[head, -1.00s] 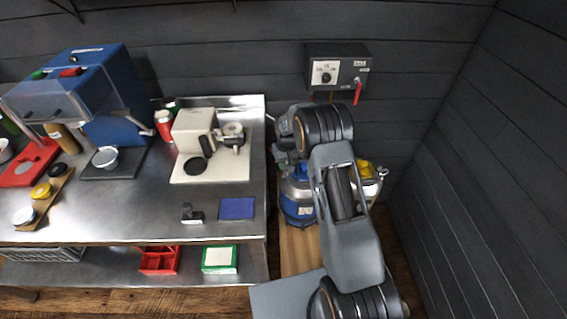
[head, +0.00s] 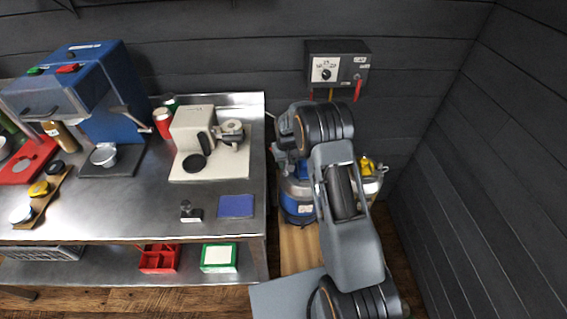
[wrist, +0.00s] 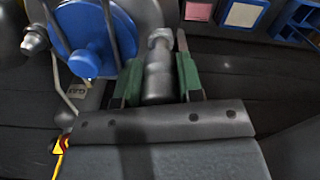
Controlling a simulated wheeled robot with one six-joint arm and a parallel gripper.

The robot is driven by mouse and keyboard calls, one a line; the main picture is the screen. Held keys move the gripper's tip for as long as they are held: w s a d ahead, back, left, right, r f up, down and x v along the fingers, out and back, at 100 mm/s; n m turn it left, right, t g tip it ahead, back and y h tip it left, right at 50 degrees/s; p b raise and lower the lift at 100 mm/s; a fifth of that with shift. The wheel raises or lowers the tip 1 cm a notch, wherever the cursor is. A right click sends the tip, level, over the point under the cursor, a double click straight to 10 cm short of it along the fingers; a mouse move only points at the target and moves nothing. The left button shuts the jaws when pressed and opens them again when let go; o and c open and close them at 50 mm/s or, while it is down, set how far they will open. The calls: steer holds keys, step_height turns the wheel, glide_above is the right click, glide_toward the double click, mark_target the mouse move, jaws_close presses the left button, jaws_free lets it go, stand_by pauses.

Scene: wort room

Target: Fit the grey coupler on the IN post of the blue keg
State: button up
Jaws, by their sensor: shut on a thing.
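My gripper (wrist: 159,62) is shut on the grey coupler (wrist: 158,75), which sits between its green pads in the wrist view. The blue keg (wrist: 90,38) is just left of the coupler in that view, with its blue top and a small tag showing. The coupler appears beside the keg's top; I cannot tell whether it touches a post. In the head view the blue keg (head: 297,203) stands behind my arm, partly covered by it. My gripper and the coupler are hidden there. I cannot make out the IN post.
A second keg with a yellow top (head: 368,167) stands right of my arm. A control box (head: 338,63) with a red lever hangs on the wall above. The steel bench (head: 120,215) is to the left, with a blue mat (head: 237,206) near its right edge.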

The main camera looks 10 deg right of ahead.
steer(key=shift+f+b, duration=1.05)
steer(key=shift+f, duration=0.1)
stand_by(0.9)
